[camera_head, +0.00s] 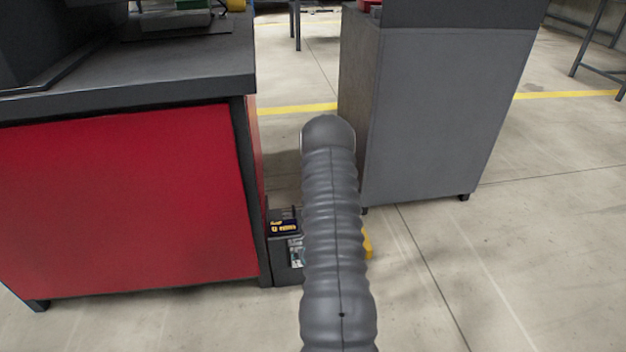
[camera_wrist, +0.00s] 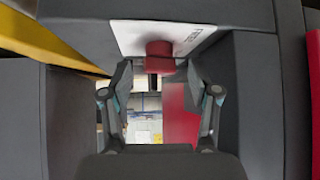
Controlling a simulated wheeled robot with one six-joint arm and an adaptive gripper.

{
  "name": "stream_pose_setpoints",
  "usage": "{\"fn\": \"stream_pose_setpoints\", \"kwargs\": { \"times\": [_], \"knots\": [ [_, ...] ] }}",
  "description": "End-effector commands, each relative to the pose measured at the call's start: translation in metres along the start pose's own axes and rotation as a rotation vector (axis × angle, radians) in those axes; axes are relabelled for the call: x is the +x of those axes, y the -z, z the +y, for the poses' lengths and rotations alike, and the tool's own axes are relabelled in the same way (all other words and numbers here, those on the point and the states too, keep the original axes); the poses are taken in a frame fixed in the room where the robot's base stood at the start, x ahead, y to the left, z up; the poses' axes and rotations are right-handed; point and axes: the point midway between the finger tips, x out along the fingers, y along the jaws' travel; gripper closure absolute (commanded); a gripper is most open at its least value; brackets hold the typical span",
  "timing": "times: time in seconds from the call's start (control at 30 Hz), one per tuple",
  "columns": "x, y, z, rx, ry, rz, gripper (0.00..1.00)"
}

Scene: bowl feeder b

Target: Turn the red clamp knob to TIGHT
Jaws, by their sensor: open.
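The red clamp knob (camera_wrist: 159,57) shows in the wrist view, at the upper middle. It sits at the edge of a white label plate (camera_wrist: 148,33) with small dark lettering that I cannot read. My gripper (camera_wrist: 160,95) is open, with one finger on each side of the picture's middle. The knob appears in line with the gap between the fingers, above the fingertips in the picture. I cannot tell whether anything touches it. In the head view my grey arm runs up the middle, and neither the gripper nor the knob can be made out there.
A red workbench (camera_head: 125,205) with a dark top stands at the left. A grey cabinet (camera_head: 435,110) stands at the right. A dark box with labels (camera_head: 285,245) is on the floor beside the bench, partly behind my arm. Floor at the lower right is clear.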

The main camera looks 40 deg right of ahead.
Motion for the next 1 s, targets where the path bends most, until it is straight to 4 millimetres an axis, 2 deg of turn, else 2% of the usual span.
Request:
{"fn": "stream_pose_setpoints", "kwargs": {
  "times": [0.97,1.0],
  "knots": [
    [0.000,0.004,0.010,-0.425,0.423,0.001,0.39],
    [-0.005,0.004,0.013,-0.428,0.426,0.001,0.39]
  ]
}}
